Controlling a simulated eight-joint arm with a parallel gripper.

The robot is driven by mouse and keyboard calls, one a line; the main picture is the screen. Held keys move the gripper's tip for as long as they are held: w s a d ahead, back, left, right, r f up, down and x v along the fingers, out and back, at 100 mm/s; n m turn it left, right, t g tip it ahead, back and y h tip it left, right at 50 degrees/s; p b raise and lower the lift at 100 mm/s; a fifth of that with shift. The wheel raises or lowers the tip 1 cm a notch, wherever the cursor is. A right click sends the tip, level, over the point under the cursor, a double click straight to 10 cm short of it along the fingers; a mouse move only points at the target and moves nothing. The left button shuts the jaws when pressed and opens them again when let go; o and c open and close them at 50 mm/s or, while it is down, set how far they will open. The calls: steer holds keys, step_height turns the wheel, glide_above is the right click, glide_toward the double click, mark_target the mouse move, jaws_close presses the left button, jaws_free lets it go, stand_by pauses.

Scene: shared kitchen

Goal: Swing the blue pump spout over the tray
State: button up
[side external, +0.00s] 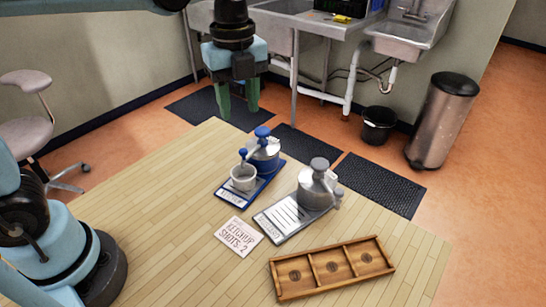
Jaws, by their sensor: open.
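The blue pump (264,156) stands near the far edge of the wooden table, with a blue knob on top. Its spout (252,146) points left, and the blue tip appears above a small pale cup (243,184). The pump and cup are on a blue-edged base (232,197) with a label. The wooden tray (292,290), with three round-marked compartments, lies at the front right, apart from the pump. My gripper (238,108) is open and empty, fingers down, above and left of the blue pump in the picture.
A grey pump (316,187) on its own grey base (275,230) stands between the blue pump and the wooden tray. A card reading "KETCHUP SHOTS: 2" (238,237) lies left of it. Sinks and a bin (441,122) are beyond the table.

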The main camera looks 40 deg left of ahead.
steer(key=shift+r, duration=1.2)
steer(key=s+a+f+n+t, duration=0.3)
steer(key=n, duration=0.8)
steer(key=s+a+f+n+t, duration=0.3)
steer(key=s+f+n+t, duration=0.1)
steer(key=n, duration=0.7)
steer(key=shift+f+n, duration=0.2)
steer(key=shift+n, duration=0.1)
steer(key=shift+a, duration=0.1)
